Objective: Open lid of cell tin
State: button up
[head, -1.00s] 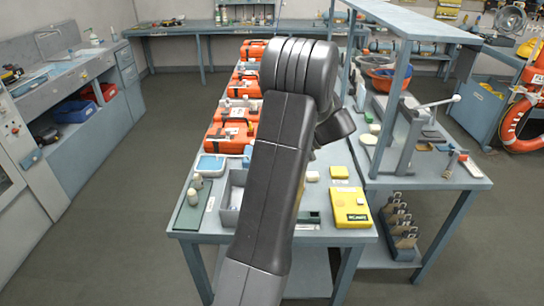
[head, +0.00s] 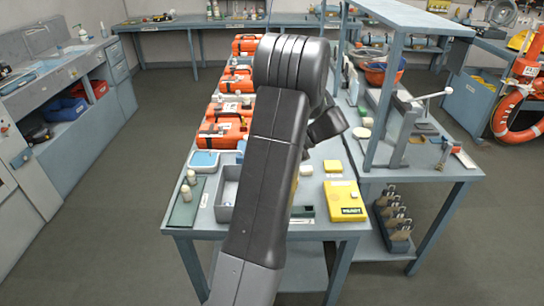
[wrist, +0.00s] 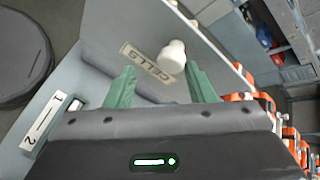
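In the head view my arm hides the gripper and the tin.
On the table (head: 190,233) are a grey open tray (head: 226,212), a green mat (head: 183,214) with small white bottles, a yellow case (head: 344,200) and several orange cases (head: 220,133). A shelf frame with a lever press (head: 402,120) stands at right. Floor at left is clear.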

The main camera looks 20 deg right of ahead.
jog(key=shift+r, duration=0.2)
jog(key=b+v, duration=0.2)
jog(key=v, duration=1.1)
jog(key=shift+s+d+r, duration=0.15)
jog(key=shift+d+r, duration=0.05)
jog(key=shift+d, duration=0.1)
jog(key=p+x, duration=0.2)
jog(key=x, duration=1.1)
jog(key=shift+a+f, duration=0.15)
jog(key=shift+a, duration=0.2)
